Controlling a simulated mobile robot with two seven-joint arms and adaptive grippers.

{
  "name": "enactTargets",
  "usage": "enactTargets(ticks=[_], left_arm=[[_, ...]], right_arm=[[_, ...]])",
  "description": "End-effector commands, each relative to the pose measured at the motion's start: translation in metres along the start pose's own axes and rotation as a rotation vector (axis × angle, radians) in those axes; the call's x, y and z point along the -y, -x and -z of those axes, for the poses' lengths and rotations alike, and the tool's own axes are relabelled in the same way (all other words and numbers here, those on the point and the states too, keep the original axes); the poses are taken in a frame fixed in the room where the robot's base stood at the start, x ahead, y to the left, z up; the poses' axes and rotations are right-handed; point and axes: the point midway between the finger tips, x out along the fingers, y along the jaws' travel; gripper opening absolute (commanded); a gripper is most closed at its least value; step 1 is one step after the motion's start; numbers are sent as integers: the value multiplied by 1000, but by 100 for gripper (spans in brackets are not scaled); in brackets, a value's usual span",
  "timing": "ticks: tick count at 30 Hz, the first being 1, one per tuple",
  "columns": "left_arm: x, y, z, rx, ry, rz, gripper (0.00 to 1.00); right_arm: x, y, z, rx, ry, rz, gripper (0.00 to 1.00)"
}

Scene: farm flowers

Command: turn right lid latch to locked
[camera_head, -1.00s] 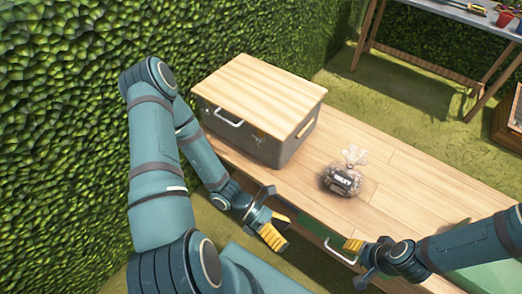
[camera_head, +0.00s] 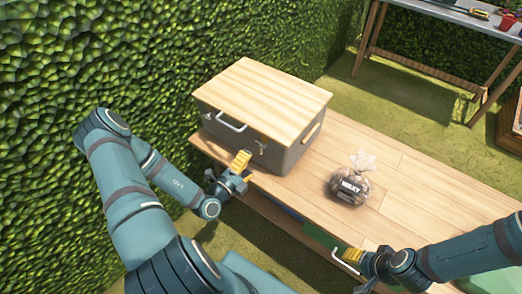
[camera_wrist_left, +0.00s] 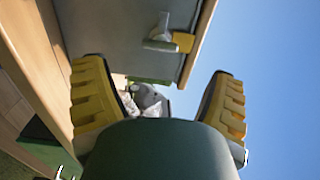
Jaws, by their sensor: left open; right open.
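A grey box (camera_head: 285,158) with a pale wooden lid (camera_head: 262,88) stands on the wooden bench. Its right latch (camera_head: 262,147) is a small fitting on the front face, right of the white handle; it also shows in the left wrist view (camera_wrist_left: 160,38) as a grey fitting beside a yellow piece. I cannot tell its turn position for sure. My left gripper (camera_head: 241,163) is open in front of the box, just left of and below the latch, apart from it. The left wrist view shows its yellow fingers (camera_wrist_left: 157,95) spread. My right gripper (camera_head: 353,259) is open and empty near the bench's front edge.
A clear bag with a dark label (camera_head: 351,184) stands on the bench (camera_head: 400,185) right of the box. A hedge wall (camera_head: 60,70) rises behind and left. A table (camera_head: 440,12) with pots is at the back right. The bench between box and bag is clear.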

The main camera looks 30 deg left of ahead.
Motion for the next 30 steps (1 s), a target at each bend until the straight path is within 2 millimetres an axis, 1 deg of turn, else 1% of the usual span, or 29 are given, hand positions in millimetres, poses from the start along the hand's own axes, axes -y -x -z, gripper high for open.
enactTargets(ticks=[1,6,12,17,25,26,27,29,30], left_arm=[[-1,-11,0,-2,-3,3,85],[-1,-42,0,-2,-2,2,85],[-1,-66,0,-1,-2,0,85],[0,-74,0,-1,-1,0,85],[0,-75,0,-1,-1,-1,85],[0,-75,0,-1,-1,-1,77],[0,-75,0,-1,-1,-1,63],[0,-75,0,-1,-1,-1,42],[0,-75,0,-1,-1,-1,28]], right_arm=[[-1,-3,0,-1,0,0,47],[-3,-8,1,-4,1,0,47],[-4,-12,1,-6,1,0,47],[-5,-12,2,-7,1,0,47],[-5,-12,2,-7,1,0,47],[-5,-12,2,-7,1,0,47],[-5,-12,2,-7,1,0,47],[-5,-12,2,-7,1,0,47],[-5,-12,2,-7,1,0,47]])
